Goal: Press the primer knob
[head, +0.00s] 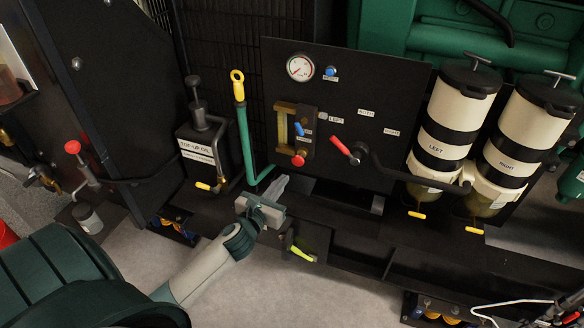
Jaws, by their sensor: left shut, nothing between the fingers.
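No label that I can read says primer, so I cannot tell for sure which knob it is. A small red knob (298,160) sits at the foot of a brass sight-glass block (281,127) on the black panel (350,85). A blue button (330,71) sits higher on the panel, beside the gauge. My left gripper (279,186) is shut and empty, pointing up toward the panel. In the picture it is below and a little left of the red knob, apart from it. My right gripper is not in view.
A red-handled lever (341,145) is right of the knob. Two cream filter canisters (454,105) (533,125) stand at right. A green dipstick tube (245,145) and a top-up oil can (202,150) are at left. A yellow-handled valve (301,253) sits below the gripper.

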